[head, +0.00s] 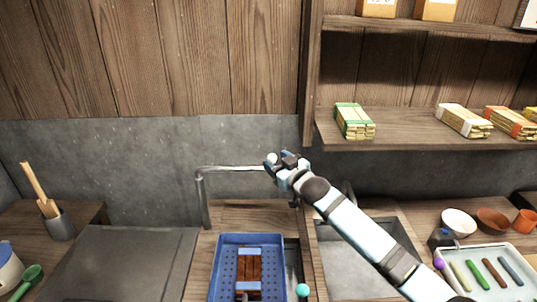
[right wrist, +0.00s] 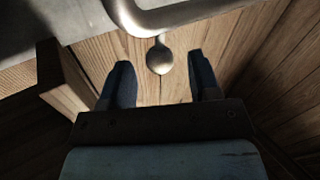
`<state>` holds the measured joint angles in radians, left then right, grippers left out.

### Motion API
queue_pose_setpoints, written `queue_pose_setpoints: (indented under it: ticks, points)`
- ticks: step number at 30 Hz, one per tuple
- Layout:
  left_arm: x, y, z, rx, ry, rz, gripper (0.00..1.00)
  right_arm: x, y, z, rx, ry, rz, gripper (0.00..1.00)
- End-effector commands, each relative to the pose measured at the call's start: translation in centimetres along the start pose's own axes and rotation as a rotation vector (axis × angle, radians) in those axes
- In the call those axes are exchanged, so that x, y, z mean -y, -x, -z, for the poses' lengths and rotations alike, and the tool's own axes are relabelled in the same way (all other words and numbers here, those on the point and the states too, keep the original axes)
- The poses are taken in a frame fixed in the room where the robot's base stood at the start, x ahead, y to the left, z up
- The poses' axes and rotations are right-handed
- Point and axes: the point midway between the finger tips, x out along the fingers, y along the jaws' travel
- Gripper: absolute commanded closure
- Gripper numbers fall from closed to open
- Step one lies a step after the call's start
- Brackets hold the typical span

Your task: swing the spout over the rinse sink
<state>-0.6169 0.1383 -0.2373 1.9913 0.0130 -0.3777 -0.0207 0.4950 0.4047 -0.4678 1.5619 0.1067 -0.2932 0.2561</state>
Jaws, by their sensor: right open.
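The metal spout (head: 235,168) rises from the counter left of centre and bends right, its arm running level along the grey wall. Its far end is partly hidden by my right gripper (head: 277,160). The right wrist view shows the spout's pipe (right wrist: 190,14) with a round knob (right wrist: 159,58) on a short stem. There my open right gripper (right wrist: 162,82) has a finger on each side of the knob's line, the knob lying a little beyond the fingertips; I cannot tell if they touch. A grey sink (head: 345,272) lies lower right, partly behind my right arm. My left gripper is not in view.
A blue perforated tray (head: 220,262) with a brown wooden mould (head: 247,268) sits below the spout. Shelves (head: 410,125) with bundles hang at the upper right. Bowls (head: 459,222) and a white tray (head: 490,252) stand at the right. A flat dark board (head: 120,260) lies left.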

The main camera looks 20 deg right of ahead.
Motion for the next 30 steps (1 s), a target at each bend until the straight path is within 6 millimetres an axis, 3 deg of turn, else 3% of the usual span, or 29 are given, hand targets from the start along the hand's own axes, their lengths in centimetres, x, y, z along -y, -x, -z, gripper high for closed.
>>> queue_pose_setpoints:
  ticks: [3,9,20,27,30]
  points:
    - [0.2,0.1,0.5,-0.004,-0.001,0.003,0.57,0.0,-2.2,0.2,-0.001,0.0,-0.001,0.44]
    - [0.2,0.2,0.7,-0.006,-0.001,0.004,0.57,0.0,-4.2,0.0,0.0,0.0,-0.001,0.44]
    - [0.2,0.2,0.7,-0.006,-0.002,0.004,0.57,0.0,-4.6,0.0,0.0,0.0,0.0,0.44]
    - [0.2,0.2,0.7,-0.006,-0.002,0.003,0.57,0.0,-4.6,0.0,0.0,0.0,0.0,0.99]
    - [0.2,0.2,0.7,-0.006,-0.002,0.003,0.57,0.0,-4.6,0.0,0.0,0.0,0.0,1.0]
